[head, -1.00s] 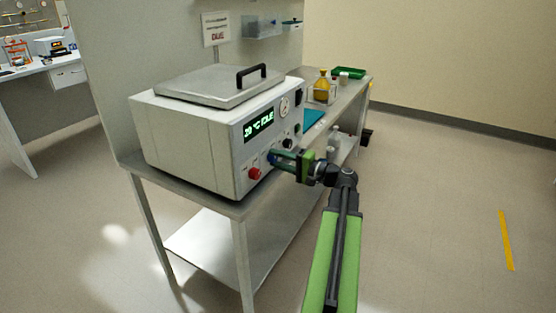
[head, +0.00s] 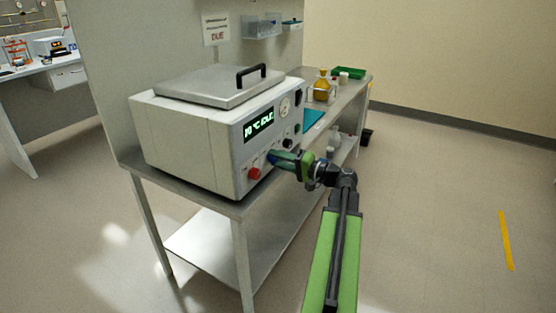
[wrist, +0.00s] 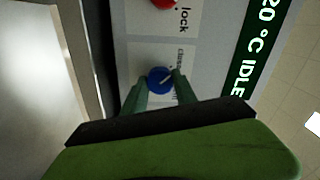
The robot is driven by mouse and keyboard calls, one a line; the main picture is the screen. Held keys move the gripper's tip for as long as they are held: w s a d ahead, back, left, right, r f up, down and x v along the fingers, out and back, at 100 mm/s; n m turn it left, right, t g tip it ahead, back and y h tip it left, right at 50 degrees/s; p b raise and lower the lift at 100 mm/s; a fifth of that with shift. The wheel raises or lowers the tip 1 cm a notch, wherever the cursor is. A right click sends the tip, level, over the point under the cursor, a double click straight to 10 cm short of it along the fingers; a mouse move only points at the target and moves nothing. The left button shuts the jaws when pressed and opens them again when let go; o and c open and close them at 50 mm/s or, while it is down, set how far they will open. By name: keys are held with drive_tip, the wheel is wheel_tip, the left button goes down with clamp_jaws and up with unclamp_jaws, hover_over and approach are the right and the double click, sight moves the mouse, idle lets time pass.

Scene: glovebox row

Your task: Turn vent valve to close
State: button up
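The vent valve is a blue round knob (wrist: 159,80) with a pale pointer line, on the front panel of a white box-shaped instrument (head: 182,132). The pointer slants in the wrist view, and the small print beside the knob is partly hidden. My gripper (wrist: 162,80) has one green finger on each side of the knob, and both fingertips appear to touch it. In the head view my gripper (head: 276,160) is at the panel, tilted, and covers most of the knob.
A red knob (head: 254,173) marked "lock" is close beside the blue one. A lit display (head: 259,125) reads "IDLE". A dial gauge and dark knobs are farther along the panel. The bench (head: 240,208) edge runs below; open floor lies to the right.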

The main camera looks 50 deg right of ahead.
drive_tip(key=o, duration=0.4)
drive_tip(key=v, duration=1.7)
drive_tip(key=shift+s, duration=0.3)
drive_tip(key=shift+f, duration=0.1)
